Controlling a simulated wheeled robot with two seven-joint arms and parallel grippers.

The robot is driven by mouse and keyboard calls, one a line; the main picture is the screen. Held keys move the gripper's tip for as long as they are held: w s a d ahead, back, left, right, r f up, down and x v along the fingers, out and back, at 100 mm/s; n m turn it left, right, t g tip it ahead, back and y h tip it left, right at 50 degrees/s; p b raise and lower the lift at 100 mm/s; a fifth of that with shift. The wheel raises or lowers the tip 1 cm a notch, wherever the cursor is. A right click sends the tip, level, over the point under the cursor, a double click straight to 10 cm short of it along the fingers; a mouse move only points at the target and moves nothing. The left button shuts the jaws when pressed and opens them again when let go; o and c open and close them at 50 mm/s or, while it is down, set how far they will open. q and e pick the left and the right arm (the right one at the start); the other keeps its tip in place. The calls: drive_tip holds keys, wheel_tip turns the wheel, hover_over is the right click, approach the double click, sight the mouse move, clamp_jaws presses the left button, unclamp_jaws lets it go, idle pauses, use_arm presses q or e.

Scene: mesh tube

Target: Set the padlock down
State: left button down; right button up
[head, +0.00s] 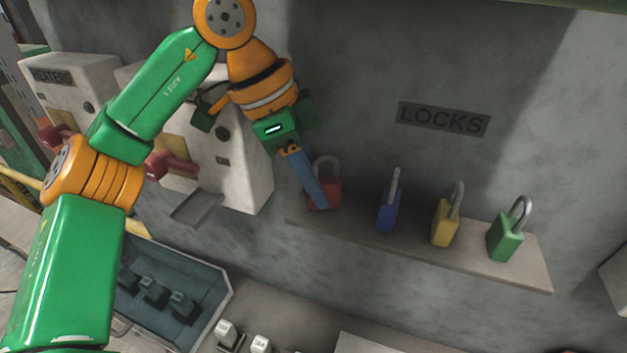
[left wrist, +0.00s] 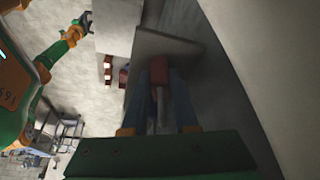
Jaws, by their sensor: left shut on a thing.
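The red padlock (head: 333,194) is upright with its grey shackle up, at the left end of the wall shelf (head: 420,252) under the LOCKS sign. My left gripper (head: 320,203) reaches down from above, its blue fingers shut on the red padlock. I cannot tell whether the padlock's base touches the shelf or hangs just above it. In the left wrist view the red body (left wrist: 158,70) sits between the fingertips of my left gripper (left wrist: 160,82), with the shackle toward the palm.
Blue (head: 387,214), yellow (head: 444,234) and green (head: 505,246) padlocks stand on the shelf to the right. White wall boxes with red handles (head: 170,167) are to the left. An open teal bin (head: 222,285) is below. A gap separates the red and blue padlocks.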

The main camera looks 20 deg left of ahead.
use_arm(q)
drive_tip(key=shift+w+d+f, duration=0.1)
drive_tip(key=shift+f, duration=0.05)
drive_tip(key=c, duration=0.7)
unclamp_jaws()
drive_tip(key=shift+w+d, duration=0.1)
drive_tip(key=shift+r, duration=0.35)
drive_tip(key=p+v, duration=0.1)
drive_tip(key=v, duration=0.6)
